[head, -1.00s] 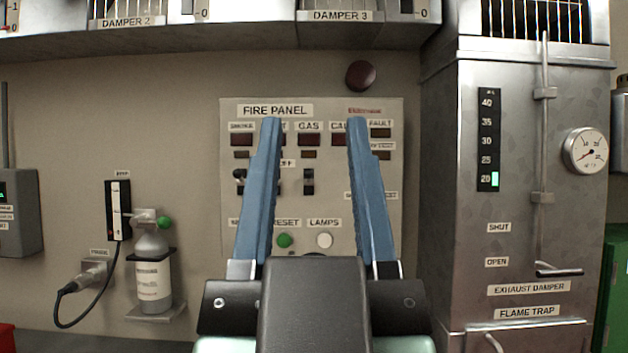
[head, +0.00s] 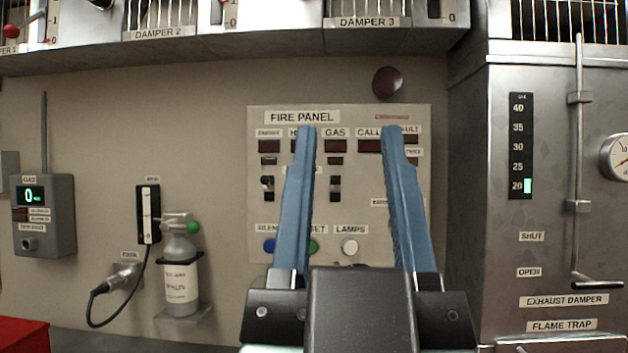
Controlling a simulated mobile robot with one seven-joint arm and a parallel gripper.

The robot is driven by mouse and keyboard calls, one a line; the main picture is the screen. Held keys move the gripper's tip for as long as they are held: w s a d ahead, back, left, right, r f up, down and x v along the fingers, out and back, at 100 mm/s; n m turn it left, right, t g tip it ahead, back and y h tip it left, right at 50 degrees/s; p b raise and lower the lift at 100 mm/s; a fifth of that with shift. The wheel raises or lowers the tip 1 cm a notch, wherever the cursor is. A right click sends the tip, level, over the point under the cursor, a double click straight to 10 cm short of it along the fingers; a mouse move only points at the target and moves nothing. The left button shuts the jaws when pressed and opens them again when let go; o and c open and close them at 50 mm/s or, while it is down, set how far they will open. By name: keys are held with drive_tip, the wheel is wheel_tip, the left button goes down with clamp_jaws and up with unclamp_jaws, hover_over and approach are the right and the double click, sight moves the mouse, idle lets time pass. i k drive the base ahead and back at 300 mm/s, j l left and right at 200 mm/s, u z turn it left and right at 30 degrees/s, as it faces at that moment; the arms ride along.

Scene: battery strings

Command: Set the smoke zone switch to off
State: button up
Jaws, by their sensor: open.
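The smoke zone switch (head: 267,188) is a small black toggle in the left column below the smoke window (head: 268,146). Its lever seems to be up, but it is too small to be sure. My gripper (head: 349,130) is open and empty, its two blue fingers in front of the panel. The left finger overlaps the heat column, right of the smoke switch. I cannot tell the gap to the panel.
The gas switch (head: 335,188) shows between my fingers. A blue button (head: 270,245) and a white lamps button (head: 350,246) are below. A gas bottle (head: 181,280) stands left. The steel exhaust cabinet (head: 465,200) borders the right; the damper shelf (head: 230,45) overhangs above.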

sight(265, 179)
drive_tip(key=i+z, duration=0.45)
drive_tip(key=i, duration=0.45)
